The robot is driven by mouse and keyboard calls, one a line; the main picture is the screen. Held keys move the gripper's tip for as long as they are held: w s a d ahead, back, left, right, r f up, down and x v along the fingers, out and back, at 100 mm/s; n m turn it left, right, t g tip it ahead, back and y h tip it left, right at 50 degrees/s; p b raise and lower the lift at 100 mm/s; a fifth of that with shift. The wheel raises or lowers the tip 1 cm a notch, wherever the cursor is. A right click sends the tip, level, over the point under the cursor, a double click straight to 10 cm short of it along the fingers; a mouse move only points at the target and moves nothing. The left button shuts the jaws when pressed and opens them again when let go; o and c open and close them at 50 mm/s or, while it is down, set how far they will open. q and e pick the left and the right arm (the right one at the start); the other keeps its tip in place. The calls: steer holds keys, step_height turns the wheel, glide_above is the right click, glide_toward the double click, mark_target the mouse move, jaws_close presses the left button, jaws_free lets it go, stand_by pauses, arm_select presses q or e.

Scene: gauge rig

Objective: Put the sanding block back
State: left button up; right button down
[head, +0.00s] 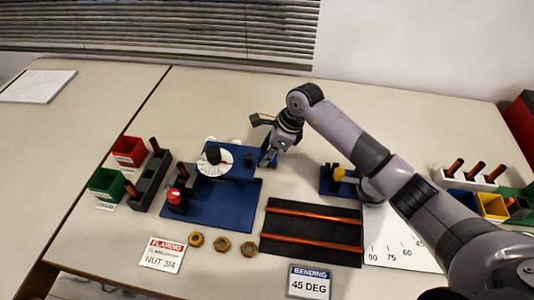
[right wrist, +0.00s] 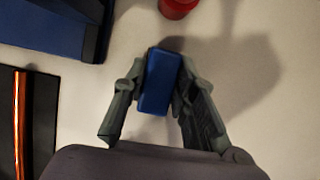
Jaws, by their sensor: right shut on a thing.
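A blue block (right wrist: 157,85), which I take to be the sanding block, sits between the two fingers of my right gripper (right wrist: 160,88) in the right wrist view. The fingers are shut on its sides. In the head view my right gripper (head: 268,150) is at the right edge of the blue gauge rig (head: 235,205), and a bit of blue shows by its fingers. I cannot tell its exact height above the table. My left gripper is not in view.
A red round thing (right wrist: 178,6) lies just beyond the block in the wrist view. A black mat (head: 312,232) with copper tubes lies in front. Nuts (head: 222,243), red (head: 128,150) and green bins (head: 107,184) stand left. A yellow bin (head: 492,206) stands right.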

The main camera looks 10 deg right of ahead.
steer(key=c, duration=1.3)
jaws_free()
steer(key=shift+f, duration=0.1)
steer(key=shift+d+r, duration=0.1)
steer(key=shift+r, duration=0.2)
steer(key=b+v, duration=0.1)
steer(key=v, duration=1)
steer(key=shift+r, duration=0.35)
